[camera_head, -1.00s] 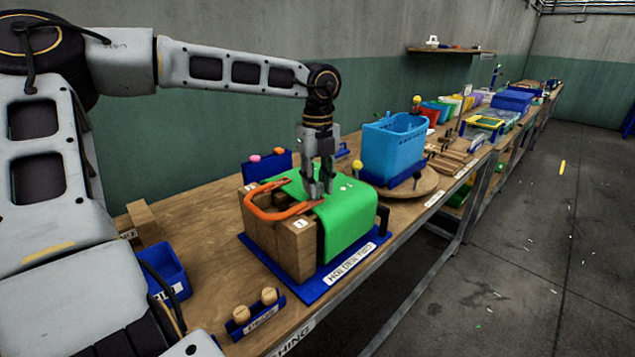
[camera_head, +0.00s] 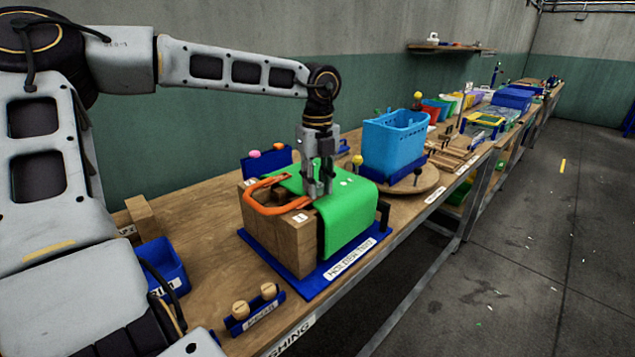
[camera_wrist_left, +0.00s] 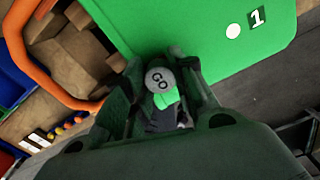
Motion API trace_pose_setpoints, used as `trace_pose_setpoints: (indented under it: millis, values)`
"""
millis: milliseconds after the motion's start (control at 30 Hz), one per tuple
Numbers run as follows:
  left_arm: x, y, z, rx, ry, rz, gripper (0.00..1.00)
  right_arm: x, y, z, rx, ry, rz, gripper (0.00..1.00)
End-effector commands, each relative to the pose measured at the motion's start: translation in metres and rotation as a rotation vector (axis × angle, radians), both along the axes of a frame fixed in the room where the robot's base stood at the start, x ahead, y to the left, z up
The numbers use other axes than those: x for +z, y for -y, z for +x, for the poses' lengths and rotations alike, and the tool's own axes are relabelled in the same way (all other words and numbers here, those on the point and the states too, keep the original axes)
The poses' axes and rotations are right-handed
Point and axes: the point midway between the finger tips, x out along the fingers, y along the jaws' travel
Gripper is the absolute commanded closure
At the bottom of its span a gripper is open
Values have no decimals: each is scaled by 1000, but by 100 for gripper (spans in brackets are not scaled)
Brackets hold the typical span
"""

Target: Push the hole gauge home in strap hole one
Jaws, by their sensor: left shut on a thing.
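A green strap piece (camera_head: 350,215) lies draped over a wooden block (camera_head: 290,240), with an orange loop handle (camera_head: 250,200) at its left side. In the wrist view the green surface (camera_wrist_left: 190,25) carries a white round spot (camera_wrist_left: 233,31) next to a label "1" (camera_wrist_left: 257,17). My left gripper (camera_head: 318,196) points down over the green top, close to the orange handle. It is shut on the hole gauge, whose round grey end marked "GO" (camera_wrist_left: 160,80) shows between the fingers. The gauge's tip is hidden, so I cannot tell whether it sits in a hole. My right gripper is not in view.
A blue tray (camera_head: 345,262) labelled as a holder bears the block. A blue bin (camera_head: 162,265) and a small peg rack (camera_head: 255,310) stand at the near left. A light blue basket (camera_head: 395,148) stands on a round wooden board to the right.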

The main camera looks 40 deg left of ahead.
Motion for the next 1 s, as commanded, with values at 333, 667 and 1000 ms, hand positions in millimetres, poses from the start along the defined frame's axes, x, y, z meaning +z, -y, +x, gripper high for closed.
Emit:
trace_pose_setpoints:
  millis: [333,667,1000]
  values:
    - [-2,0,0,0,0,0,49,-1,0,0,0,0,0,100]
    - [-1,0,0,0,0,0,49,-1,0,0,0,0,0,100]
    - [21,0,1,0,3,2,49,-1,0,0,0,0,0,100]
